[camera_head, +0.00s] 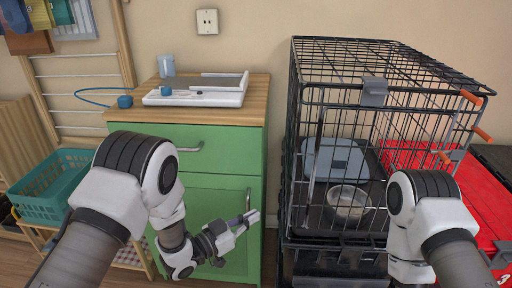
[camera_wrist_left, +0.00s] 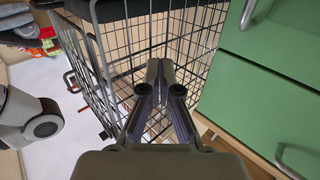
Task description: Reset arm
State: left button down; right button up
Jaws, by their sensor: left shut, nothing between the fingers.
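My left gripper (camera_head: 250,217) is shut and empty in the head view, in front of the green cabinet's lower door and left of the wire cage. In the left wrist view its two fingers (camera_wrist_left: 159,82) meet at the tips, with the cage's bars beyond them. My right arm comes in at the lower right of the head view, in front of the cage's right side. My right gripper is not visible there.
A black wire cage (camera_head: 377,92) holds a metal bowl (camera_head: 347,203) and a blue-grey item (camera_head: 335,158). A green cabinet (camera_head: 226,145) bears a white tray (camera_head: 197,97) and a cup (camera_head: 166,66). A teal basket (camera_head: 52,188) stands left. A red surface (camera_head: 480,205) lies right.

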pick_arm(q)
jog(key=s+a+f+n+y, duration=0.5)
jog(key=a+f, duration=0.3)
jog(key=f, duration=0.3)
jog(key=s+a+f+n+g+y, duration=0.1)
jog(key=s+a+f+g+y, duration=0.1)
jog(key=s+a+f, duration=0.3)
jog(key=s+a+f+n+g+y, duration=0.2)
jog(key=s+a+f+g+y, duration=0.1)
jog(key=s, duration=0.4)
jog(key=s+a+f+n+g+y, duration=0.1)
jog(key=s+a+f+g+y, duration=0.1)
jog(key=s+a+f, duration=0.35)
jog(key=s+a+r+n+g+y, duration=0.15)
jog(key=s+g, duration=0.35)
jog(key=s, duration=0.8)
notch_tip(320, 180, up, 20)
jog(key=p, duration=2)
jog(key=shift+d, duration=0.15)
jog(key=shift+w, duration=0.15)
